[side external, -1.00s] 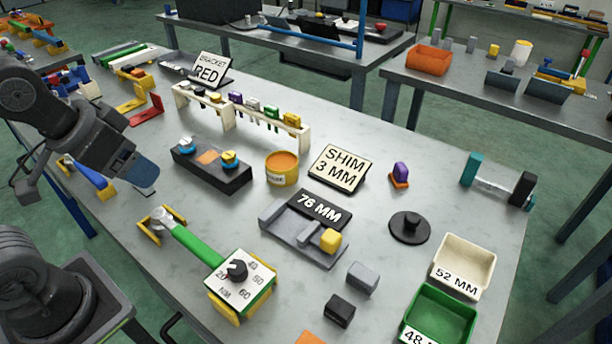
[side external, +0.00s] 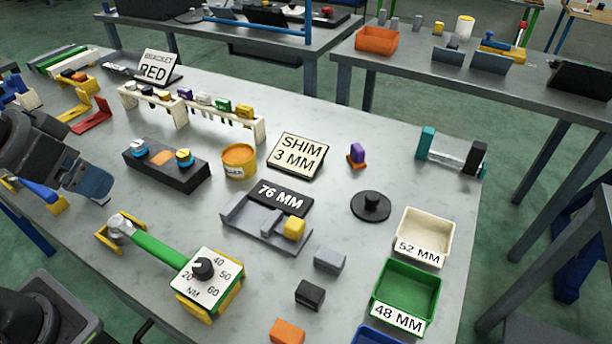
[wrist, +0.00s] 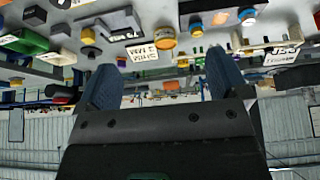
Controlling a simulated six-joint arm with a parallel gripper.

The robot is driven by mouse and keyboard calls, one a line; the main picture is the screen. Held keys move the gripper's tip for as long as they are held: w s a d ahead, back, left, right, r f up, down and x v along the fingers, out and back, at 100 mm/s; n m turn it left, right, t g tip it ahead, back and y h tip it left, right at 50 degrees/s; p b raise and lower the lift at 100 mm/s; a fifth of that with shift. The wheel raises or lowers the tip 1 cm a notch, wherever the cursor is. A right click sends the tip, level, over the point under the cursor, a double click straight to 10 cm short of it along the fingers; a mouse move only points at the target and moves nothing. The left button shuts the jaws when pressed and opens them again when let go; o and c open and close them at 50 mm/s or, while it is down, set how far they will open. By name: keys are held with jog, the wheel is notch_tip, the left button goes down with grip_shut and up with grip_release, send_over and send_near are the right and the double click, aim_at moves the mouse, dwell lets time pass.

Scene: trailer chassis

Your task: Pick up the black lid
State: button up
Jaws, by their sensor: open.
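The black lid (side external: 371,206) is a flat round disc with a short knob on top. It lies knob up on the grey table, right of centre in the side view, left of the white bin. In the wrist view it seems to be the small dark shape (wrist: 91,51) at upper left. My gripper (side external: 96,184) is at the far left of the side view, well away from the lid. Its blue fingers stand apart with nothing between them in the wrist view (wrist: 163,82).
The white 52 MM bin (side external: 424,236) and green 48 MM bin (side external: 405,290) stand near the lid. Bare table surrounds the lid.

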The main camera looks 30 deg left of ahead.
jog(key=shift+o, duration=0.5)
jog(key=m+h, duration=0.2)
jog(key=m, duration=0.2)
send_over(372, 196)
jog(key=s+a, duration=0.2)
jog(key=s, duration=0.4)
notch_tip(372, 196, down, 9)
jog(key=shift+m, duration=0.3)
jog(key=x, duration=0.7)
jog(key=shift+f, duration=0.3)
jog(key=shift+x, duration=3.1)
jog(key=shift+c, duration=0.5)
